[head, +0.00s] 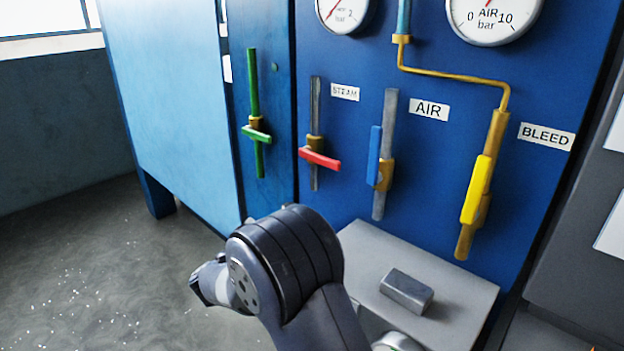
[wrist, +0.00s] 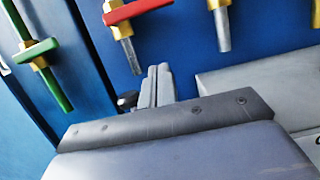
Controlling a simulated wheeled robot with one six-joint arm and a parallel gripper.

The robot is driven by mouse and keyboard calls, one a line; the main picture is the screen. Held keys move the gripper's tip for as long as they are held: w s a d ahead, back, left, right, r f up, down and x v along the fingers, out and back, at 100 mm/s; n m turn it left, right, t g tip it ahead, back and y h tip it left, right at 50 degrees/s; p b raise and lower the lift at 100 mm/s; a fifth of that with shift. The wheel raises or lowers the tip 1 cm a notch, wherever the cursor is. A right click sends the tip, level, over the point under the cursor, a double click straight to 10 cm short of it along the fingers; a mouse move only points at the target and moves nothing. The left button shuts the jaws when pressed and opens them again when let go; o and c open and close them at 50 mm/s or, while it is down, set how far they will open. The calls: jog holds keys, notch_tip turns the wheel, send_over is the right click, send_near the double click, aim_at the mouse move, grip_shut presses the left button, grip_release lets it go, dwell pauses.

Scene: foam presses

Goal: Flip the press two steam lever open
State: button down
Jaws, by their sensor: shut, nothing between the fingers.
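The red steam lever (head: 320,158) sits on a grey vertical pipe, left of the label "STEAM" (head: 345,92) on a blue panel. The lever lies across its pipe, tilted down to the right. In the wrist view the red lever (wrist: 137,11) is at the top, above my gripper (wrist: 158,72). My gripper is shut and empty, its fingers pointing up at the panel below the lever, apart from it. In the head view my arm shows at lower middle, and I cannot make out the fingers. No press number is legible.
A green lever (head: 257,133) lies across its pipe to the left. The blue air lever (head: 373,155) and yellow bleed lever (head: 476,190) lie along their pipes to the right. A grey ledge (head: 455,285) with a metal block (head: 406,290) juts out below. The floor at left is clear.

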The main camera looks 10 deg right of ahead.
aim_at(319, 159)
jog(key=shift+w, duration=0.1)
dwell(0.3)
jog(key=w+d+r+p, duration=0.2)
jog(key=w+d+r, duration=0.3)
jog(key=d+r, duration=0.1)
jog(key=shift+w+d+r, duration=0.25)
jog(key=shift+d, duration=0.6)
jog(key=shift+r+p, duration=0.1)
jog(key=shift+p, duration=0.25)
jog(key=shift+r+n+p, duration=0.2)
jog(key=shift+n+p, duration=0.2)
jog(key=shift+n, duration=0.1)
